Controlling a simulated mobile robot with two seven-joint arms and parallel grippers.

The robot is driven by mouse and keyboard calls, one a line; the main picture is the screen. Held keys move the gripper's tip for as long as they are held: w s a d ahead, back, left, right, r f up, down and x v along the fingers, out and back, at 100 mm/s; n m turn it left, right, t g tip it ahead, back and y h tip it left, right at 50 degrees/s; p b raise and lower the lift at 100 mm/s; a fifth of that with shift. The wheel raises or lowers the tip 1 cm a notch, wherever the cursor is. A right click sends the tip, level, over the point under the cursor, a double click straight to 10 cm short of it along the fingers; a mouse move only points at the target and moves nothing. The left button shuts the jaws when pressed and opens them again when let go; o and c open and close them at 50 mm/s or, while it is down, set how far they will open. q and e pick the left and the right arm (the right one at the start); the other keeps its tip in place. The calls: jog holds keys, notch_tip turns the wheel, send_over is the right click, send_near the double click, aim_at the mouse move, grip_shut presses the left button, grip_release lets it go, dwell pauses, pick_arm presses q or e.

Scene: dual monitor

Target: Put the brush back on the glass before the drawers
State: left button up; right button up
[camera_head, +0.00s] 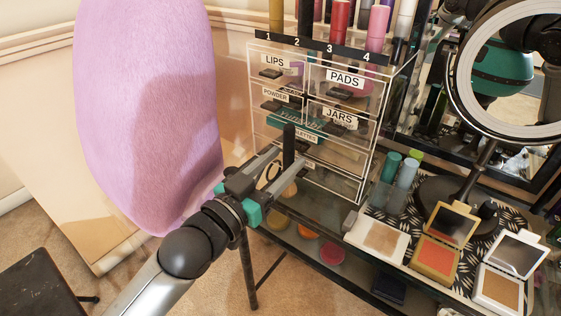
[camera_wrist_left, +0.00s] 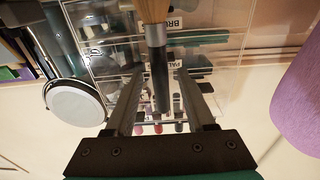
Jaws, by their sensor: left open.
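The glass surface (camera_head: 310,226) lies before the drawers. The lower end of the brush is largely hidden, so I cannot tell whether it touches the glass. My right gripper is out of view.
Bottles and lipsticks (camera_head: 377,27) stand on the drawers. A ring-lit mirror (camera_head: 460,90) and open compacts (camera_head: 437,257) are at the right. A pink chair back (camera_head: 145,100) rises close to my left arm. Small round pots sit below the glass.

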pick_arm(q)
jog(key=shift+r, duration=0.1)
jog(key=shift+r, duration=0.15)
jog(key=shift+s+a, duration=0.25)
jog(key=shift+s, duration=0.05)
jog(key=p+v, duration=0.3)
jog(key=v, duration=0.8)
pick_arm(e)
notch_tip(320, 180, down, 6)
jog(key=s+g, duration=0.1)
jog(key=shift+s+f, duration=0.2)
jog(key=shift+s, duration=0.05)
